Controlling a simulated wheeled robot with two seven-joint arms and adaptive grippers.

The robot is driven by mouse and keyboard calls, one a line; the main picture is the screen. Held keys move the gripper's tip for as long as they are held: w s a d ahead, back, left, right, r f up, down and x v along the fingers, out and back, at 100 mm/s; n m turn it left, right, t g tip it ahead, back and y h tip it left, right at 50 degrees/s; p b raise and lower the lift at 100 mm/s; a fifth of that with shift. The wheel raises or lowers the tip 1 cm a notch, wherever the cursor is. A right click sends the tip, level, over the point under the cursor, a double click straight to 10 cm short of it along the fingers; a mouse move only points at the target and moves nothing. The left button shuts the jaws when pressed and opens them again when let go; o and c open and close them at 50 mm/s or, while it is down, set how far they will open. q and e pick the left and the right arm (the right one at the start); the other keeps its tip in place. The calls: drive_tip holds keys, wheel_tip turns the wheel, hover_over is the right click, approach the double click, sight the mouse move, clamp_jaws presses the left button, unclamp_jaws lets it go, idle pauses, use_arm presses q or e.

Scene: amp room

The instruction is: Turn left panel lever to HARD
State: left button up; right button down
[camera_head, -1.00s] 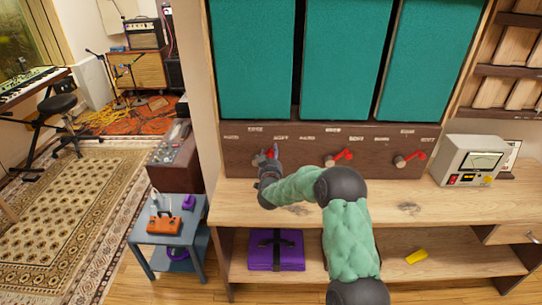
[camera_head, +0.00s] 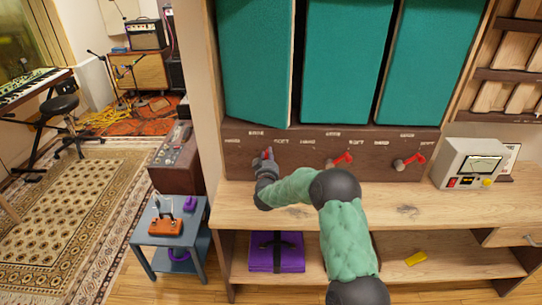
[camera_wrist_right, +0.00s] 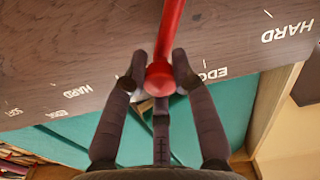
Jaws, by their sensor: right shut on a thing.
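The left panel lever is red and shows in the right wrist view (camera_wrist_right: 160,75), its knob between the two dark fingers. In the head view only a bit of its red (camera_head: 270,154) shows. It points roughly up, near the EDGE label (camera_head: 256,133). The HARD label (camera_head: 232,141) is to its left; it also shows upside down at the right of the wrist view (camera_wrist_right: 288,31). My right gripper (camera_head: 264,156) is shut on the lever's knob. The left teal panel (camera_head: 255,65) above is turned relative to the other two. My left gripper is not in view.
The middle lever (camera_head: 340,159) and right lever (camera_head: 410,160) are red, on the same dark board (camera_head: 310,165). A meter box (camera_head: 468,163) stands on the wooden desk (camera_head: 430,197) at right. The desk near my arm is mostly clear.

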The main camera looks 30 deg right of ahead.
drive_tip(key=shift+w+a+r+n+p, duration=0.45)
drive_tip(key=shift+a+r+n+p, duration=0.2)
drive_tip(key=shift+r+n, duration=0.2)
drive_tip(key=a+n+p, duration=0.1)
drive_tip(key=w+n+p, duration=0.1)
drive_tip(key=n, duration=0.1)
drive_tip(key=shift+a+r, duration=0.2)
drive_tip(key=shift+a, duration=0.15)
drive_tip(key=shift+w+a+n+p, duration=0.4)
drive_tip(key=shift+a+n+p, duration=0.25)
drive_tip(key=shift+n, duration=0.2)
drive_tip(key=n, duration=0.1)
drive_tip(key=w+a+n+p, duration=0.1)
drive_tip(key=shift+a+f+n+p, duration=0.1)
drive_tip(key=shift+a+n+p, duration=0.2)
drive_tip(key=a+n, duration=0.1)
drive_tip(key=w+a+f+n+p, duration=0.1)
drive_tip(key=n, duration=0.1)
drive_tip(key=shift+w, duration=0.2)
drive_tip(key=shift+w+a+f+n+p, duration=0.3)
drive_tip(key=shift+a+f+n, duration=0.1)
drive_tip(key=shift+n, duration=0.5)
drive_tip(key=shift+w+a+f+n+p, duration=0.15)
drive_tip(key=shift+a+f+n+p, duration=0.2)
drive_tip(key=shift+n, duration=0.55)
drive_tip(key=shift+a, duration=0.1)
